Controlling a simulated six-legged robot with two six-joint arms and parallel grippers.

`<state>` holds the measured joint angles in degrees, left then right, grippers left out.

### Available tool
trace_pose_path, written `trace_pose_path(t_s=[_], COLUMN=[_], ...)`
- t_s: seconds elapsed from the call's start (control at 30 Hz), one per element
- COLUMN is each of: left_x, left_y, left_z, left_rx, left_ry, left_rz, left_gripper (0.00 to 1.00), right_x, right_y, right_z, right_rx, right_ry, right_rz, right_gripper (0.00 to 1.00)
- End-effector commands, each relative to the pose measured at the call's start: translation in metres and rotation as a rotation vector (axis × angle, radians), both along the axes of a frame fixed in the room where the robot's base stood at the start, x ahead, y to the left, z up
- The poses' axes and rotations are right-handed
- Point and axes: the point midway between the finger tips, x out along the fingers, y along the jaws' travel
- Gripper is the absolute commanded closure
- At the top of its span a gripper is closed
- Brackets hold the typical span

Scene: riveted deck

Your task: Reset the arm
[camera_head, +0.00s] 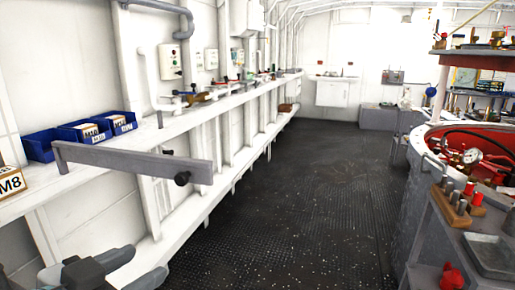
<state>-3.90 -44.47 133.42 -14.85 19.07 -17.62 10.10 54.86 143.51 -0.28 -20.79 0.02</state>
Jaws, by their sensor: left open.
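My left gripper (138,266) shows at the bottom left corner, cut off by the frame edge. Its grey and dark jaws are open, with nothing seen between them. It is in front of and below the white wall shelf (225,104), apart from the things on it. The rest of my left arm is mostly out of view. My right gripper is not in view.
Blue bins (40,147) and an M8 box (12,183) sit there. The dark floor (310,200) between is clear.

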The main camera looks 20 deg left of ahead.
Motion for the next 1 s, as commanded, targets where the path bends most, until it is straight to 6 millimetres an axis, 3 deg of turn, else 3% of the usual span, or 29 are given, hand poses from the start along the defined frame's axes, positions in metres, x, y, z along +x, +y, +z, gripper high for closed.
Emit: trace_pose_path(t_s=[0.13, 0.23, 0.33, 0.43, 0.57, 0.7, 0.83, 1.0], left_x=[0.051, 0.082, 0.099, 0.103, 0.086, 0.044, -0.002, -0.041], left_y=[-0.022, -0.04, -0.057, -0.075, -0.097, -0.12, -0.138, -0.15], left_z=[-0.035, -0.079, -0.13, -0.184, -0.254, -0.319, -0.361, -0.386], left_rx=[-0.06, -0.121, -0.187, -0.251, -0.334, -0.41, -0.459, -0.488], left_ry=[0.176, 0.321, 0.47, 0.621, 0.817, 1.024, 1.175, 1.281], left_rz=[-0.033, -0.044, -0.041, -0.026, 0.014, 0.074, 0.131, 0.178], left_gripper=[0.44, 0.44, 0.44, 0.44, 0.44, 0.44, 0.44, 0.44], right_x=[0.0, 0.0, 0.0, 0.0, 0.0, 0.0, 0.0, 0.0], right_y=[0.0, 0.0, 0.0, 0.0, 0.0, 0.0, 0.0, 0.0], right_z=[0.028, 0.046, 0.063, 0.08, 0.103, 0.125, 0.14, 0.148], right_rx=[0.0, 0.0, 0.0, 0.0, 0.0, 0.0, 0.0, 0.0], right_ry=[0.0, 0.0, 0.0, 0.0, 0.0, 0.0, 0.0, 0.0], right_rz=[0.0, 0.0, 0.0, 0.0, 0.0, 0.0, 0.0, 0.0], right_gripper=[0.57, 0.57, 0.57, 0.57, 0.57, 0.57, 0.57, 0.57])
